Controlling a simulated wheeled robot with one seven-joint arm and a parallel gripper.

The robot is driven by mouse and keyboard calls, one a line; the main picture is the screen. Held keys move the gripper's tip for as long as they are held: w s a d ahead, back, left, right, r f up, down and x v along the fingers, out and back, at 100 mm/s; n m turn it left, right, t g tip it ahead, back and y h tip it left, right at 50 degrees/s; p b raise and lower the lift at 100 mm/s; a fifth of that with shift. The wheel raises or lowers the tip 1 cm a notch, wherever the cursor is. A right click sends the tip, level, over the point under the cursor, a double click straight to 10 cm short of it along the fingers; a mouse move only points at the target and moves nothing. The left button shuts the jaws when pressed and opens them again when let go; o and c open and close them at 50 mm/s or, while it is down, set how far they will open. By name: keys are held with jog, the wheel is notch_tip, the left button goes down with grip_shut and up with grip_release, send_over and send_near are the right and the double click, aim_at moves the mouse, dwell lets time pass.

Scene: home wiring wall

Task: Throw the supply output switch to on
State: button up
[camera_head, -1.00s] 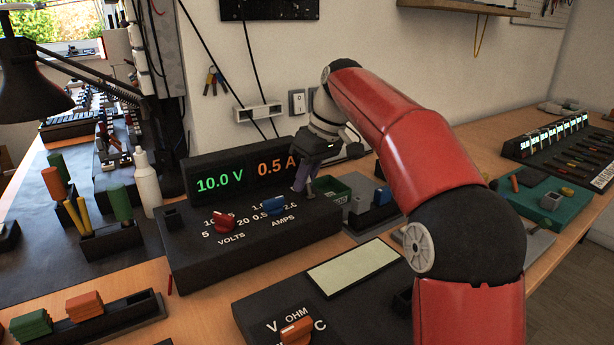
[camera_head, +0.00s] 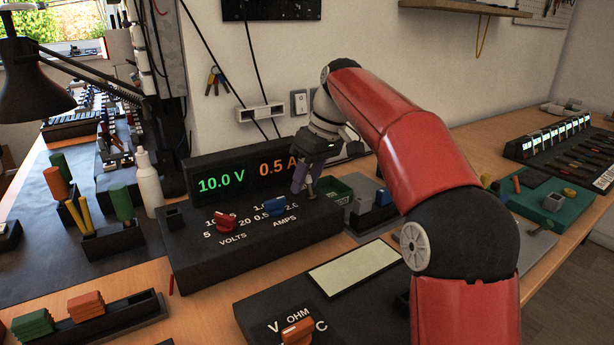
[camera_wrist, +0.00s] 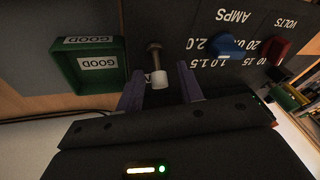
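The supply (camera_head: 240,250) is a black box on the bench with a display reading 10.0 V and 0.5 A. Its output switch (camera_wrist: 154,58) is a small metal toggle lever with a pale tip, right of the AMPS knob in the head view. My gripper (camera_wrist: 160,88) is open, with its two purple fingers apart. The lever's pale tip lies between the fingertips in the wrist view, with gaps visible on both sides. In the head view my gripper (camera_head: 302,180) is low over the supply's right end, partly hiding the display. The switch's on/off marking cannot be read.
The red VOLTS knob (camera_head: 225,221) and blue AMPS knob (camera_head: 273,206) are left of the switch. A green GOOD bin (camera_wrist: 70,64) stands close beside the supply. The meter (camera_head: 290,300) lies in front. The wall is behind.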

jog(key=v, duration=0.7)
jog(key=shift+r, duration=0.35)
jog(key=shift+s+d, duration=0.15)
dwell(0.3)
